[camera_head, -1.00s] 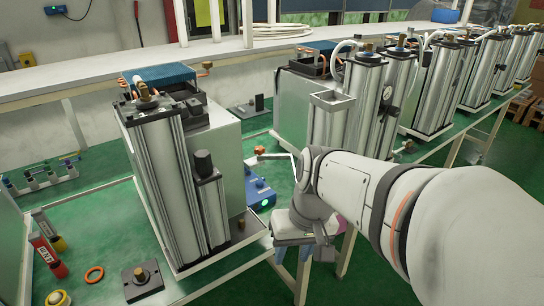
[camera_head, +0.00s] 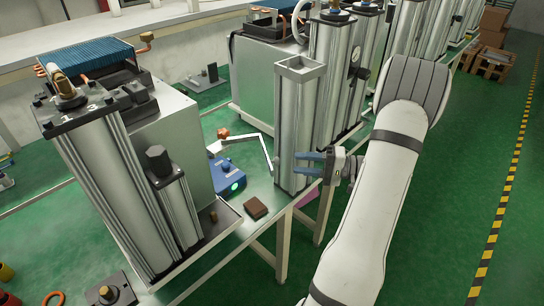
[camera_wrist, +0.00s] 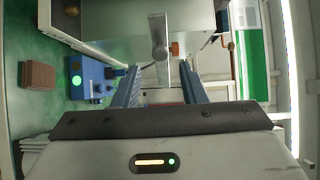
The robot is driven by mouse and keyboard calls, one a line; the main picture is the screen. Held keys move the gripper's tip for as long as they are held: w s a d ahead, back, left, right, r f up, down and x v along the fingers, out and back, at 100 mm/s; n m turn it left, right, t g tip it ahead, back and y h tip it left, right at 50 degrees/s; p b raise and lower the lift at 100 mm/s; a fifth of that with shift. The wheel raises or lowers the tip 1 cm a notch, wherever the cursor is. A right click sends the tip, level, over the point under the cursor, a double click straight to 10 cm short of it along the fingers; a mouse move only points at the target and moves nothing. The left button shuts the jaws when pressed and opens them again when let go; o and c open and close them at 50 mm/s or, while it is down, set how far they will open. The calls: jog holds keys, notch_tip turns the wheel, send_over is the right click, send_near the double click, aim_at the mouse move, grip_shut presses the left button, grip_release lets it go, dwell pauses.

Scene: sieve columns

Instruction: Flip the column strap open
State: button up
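A square silver column (camera_head: 296,130) with an open top stands on the bench in the head view. A thin, bent pale bar (camera_head: 262,147), which looks like the strap, runs at its left, with an orange knob (camera_head: 223,132) at one end. I cannot tell how the bar is fixed to the column. My gripper (camera_head: 298,163) is open, its blue fingers by the lower front of the column. In the wrist view a pale metal bar (camera_wrist: 160,40) lies ahead, between the lines of the open fingers (camera_wrist: 160,82); no contact shows.
A blue box (camera_head: 230,174) with a green light sits on the bench left of the column. A brown block (camera_head: 256,208) lies near the front edge. A larger silver column unit (camera_head: 125,185) stands at left. More columns stand behind. The green floor at right is open.

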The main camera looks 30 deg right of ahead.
aim_at(277, 161)
jog(key=p+x, duration=0.2)
jog(key=x, duration=0.5)
jog(key=shift+w+a, duration=0.25)
jog(key=shift+w, duration=0.05)
jog(key=shift+s, duration=0.1)
grip_shut()
